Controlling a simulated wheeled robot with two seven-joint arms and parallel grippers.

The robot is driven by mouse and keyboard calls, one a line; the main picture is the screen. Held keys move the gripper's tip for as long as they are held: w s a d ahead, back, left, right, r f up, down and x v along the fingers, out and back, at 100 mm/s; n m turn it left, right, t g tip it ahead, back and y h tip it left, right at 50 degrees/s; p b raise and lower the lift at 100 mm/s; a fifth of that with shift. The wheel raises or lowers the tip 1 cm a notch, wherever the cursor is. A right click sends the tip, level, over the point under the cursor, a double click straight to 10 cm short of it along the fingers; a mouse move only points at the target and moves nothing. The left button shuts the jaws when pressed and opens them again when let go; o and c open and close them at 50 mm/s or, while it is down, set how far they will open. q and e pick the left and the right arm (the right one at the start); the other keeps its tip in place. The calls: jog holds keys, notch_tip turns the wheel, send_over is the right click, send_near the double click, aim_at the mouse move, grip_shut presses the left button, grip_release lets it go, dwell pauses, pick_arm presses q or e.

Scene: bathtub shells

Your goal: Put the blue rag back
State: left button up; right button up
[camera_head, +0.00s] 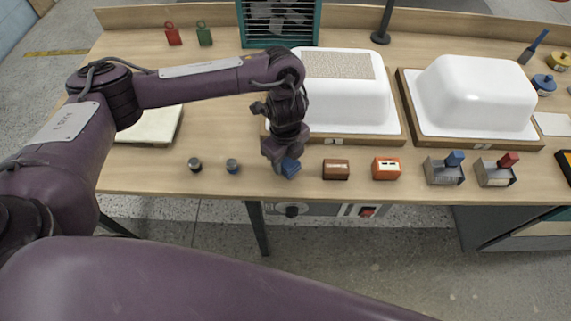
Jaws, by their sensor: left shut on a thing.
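My left gripper (281,152) points down over the front part of the workbench, in front of the left white tub shell. It is shut on a small blue piece (291,168) that looks like the blue rag. The gripper hides part of it, and I cannot tell whether it touches the bench top. A second blue piece (455,158) sits on a grey metal holder (442,174) to the right. My right gripper is not in view.
White tub shells (357,98) (475,92) rest on wooden-edged bases behind. A red piece (507,160) sits on another holder. The bench's front edge (180,193) is close.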

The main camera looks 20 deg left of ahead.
pick_arm(q)
jog(key=shift+f, duration=1.2)
jog(key=shift+f, duration=0.1)
jog(key=o, duration=1)
jog(key=shift+c, duration=0.2)
jog(key=shift+r, duration=0.25)
notch_tip(320, 180, up, 12)
jog(key=shift+f+p, duration=0.15)
jog(key=shift+p, duration=0.9)
